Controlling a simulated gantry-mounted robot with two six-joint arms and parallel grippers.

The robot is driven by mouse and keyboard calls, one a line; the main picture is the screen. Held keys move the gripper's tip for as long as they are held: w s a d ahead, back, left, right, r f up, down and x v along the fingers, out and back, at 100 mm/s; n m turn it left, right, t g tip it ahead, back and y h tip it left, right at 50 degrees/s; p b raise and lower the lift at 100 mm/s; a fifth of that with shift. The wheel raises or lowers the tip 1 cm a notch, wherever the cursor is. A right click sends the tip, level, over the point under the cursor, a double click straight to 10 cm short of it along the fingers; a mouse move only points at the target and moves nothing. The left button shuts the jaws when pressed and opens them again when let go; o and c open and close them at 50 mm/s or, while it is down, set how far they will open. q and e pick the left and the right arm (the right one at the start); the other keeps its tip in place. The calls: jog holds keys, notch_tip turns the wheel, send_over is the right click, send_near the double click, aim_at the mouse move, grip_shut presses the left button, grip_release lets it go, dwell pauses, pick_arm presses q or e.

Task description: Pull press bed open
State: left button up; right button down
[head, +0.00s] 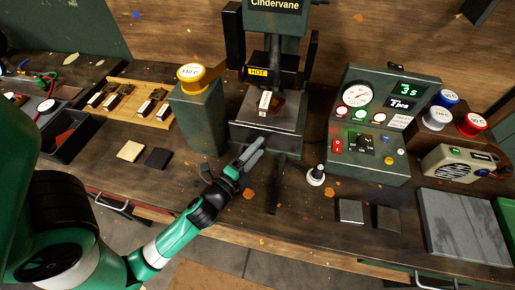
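The green press (277,20), labelled "Cindervane", stands at the back centre. Its dark press bed (245,112) lies under the head, with a small brown piece and a white tag on it. The bed's dark front face (240,135) points toward me. My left gripper (259,146) comes in from the lower left, its grey fingertips at or just in front of that face. The fingers lie close together; I cannot tell whether they touch the bed or hold part of it. A dark narrow bar (275,190) runs forward below the bed. My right gripper is not in view.
A green control box (375,150) with gauge and buttons stands to the right. A small white-based knob (316,175) stands right of the bar. Dark and pale squares lie on the bench.

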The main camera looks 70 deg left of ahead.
pick_arm(q)
grip_shut()
dwell(1.2)
